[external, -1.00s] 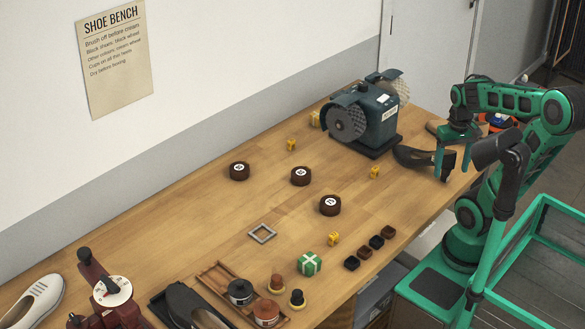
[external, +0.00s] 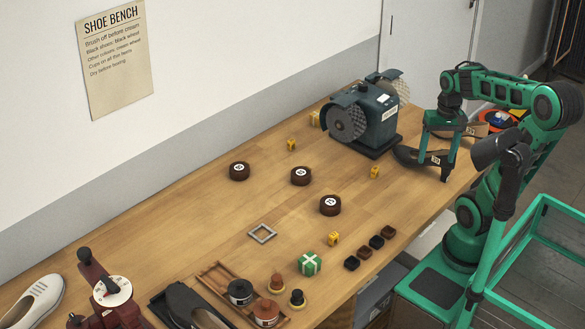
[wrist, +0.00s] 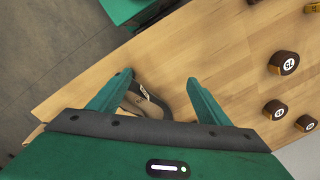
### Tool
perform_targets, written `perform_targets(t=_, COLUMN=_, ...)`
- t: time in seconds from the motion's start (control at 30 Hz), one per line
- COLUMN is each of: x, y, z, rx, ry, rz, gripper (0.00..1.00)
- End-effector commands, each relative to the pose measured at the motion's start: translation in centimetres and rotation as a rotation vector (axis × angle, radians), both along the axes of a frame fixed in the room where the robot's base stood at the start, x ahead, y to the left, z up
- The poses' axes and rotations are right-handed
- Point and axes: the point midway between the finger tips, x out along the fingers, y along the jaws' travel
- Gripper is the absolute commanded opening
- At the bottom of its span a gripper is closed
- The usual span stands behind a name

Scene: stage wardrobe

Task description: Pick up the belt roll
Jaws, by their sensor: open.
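Three round brown belt rolls with white numbered labels lie flat on the bench. The nearest (external: 330,205) is beside the middle one (external: 300,176), and the third (external: 239,171) is further left. In the wrist view they show at the right: one (wrist: 283,63), a second (wrist: 275,110) and a third (wrist: 306,123). I cannot tell which roll the task names. My gripper (external: 437,168) points down at the bench's right end, well to the right of all the rolls. Its fingers (wrist: 160,78) are wide apart and empty, above or around a dark shoe (external: 410,156).
A yellow cube (external: 375,172), a green box with a white cross (external: 309,263) and several small dark blocks (external: 365,252) lie on the bench. Wood around the rolls is clear.

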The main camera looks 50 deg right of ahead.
Motion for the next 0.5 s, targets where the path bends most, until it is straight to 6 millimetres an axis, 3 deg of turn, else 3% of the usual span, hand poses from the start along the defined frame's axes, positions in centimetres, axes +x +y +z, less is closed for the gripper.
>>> perform_targets(t=0.17, x=4.0, y=2.6, z=-1.8, rx=0.093, ry=-0.005, rz=-0.099, gripper=0.71)
perform_targets(t=0.33, x=8.6, y=7.3, z=-3.8, rx=0.282, ry=0.015, rz=-0.265, gripper=0.71)
perform_targets(t=0.5, x=12.1, y=12.7, z=-4.1, rx=0.529, ry=0.098, rz=-0.459, gripper=0.71)
